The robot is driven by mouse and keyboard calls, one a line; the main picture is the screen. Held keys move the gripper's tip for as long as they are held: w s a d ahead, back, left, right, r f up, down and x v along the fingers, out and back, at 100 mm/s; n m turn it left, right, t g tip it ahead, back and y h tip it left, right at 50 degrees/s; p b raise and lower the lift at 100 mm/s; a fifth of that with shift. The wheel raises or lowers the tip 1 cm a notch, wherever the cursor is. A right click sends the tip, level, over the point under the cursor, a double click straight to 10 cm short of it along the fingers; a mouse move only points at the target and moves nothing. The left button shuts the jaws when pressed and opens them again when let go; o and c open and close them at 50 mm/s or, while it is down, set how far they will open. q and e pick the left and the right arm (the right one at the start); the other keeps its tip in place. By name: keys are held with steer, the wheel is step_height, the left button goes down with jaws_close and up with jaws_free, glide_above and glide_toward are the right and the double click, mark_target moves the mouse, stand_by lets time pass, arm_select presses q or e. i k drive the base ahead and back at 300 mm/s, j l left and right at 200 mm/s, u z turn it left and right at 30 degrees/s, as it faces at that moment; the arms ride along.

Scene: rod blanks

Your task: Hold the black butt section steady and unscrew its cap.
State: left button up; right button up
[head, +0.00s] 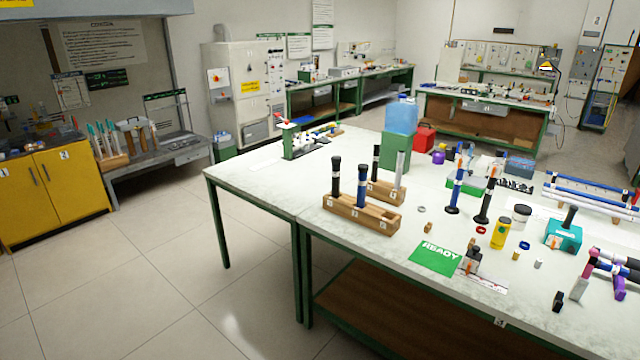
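Several upright rod-like pieces stand on the white table (330,240). A black piece (336,178) and a blue piece (362,188) stand in the front wooden rack (345,207). A thin black piece (376,162) and a grey piece (399,164) stand in the rack behind. A black piece (487,200) with a lighter top stands at a slight tilt on the open table, beside a blue piece (457,186). I cannot tell which black piece is the butt section, and no separate cap is clear. Neither of my grippers shows.
A green READY mat (434,257) lies near the front edge. A yellow bottle (500,233), a dark-lidded jar (521,215) and a teal block (563,236) crowd the right side. A blue container (401,117) tops a green stand (395,150). The table's left part is mostly clear.

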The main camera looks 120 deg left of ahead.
mark_target(336, 168)
steer(key=u, duration=3.75)
steer(key=i+l+z, duration=0.1)
steer(key=z, duration=0.7)
steer(key=i+z, duration=0.2)
steer(key=z, duration=0.15)
steer(key=i, duration=1.05)
steer(key=u, duration=0.25)
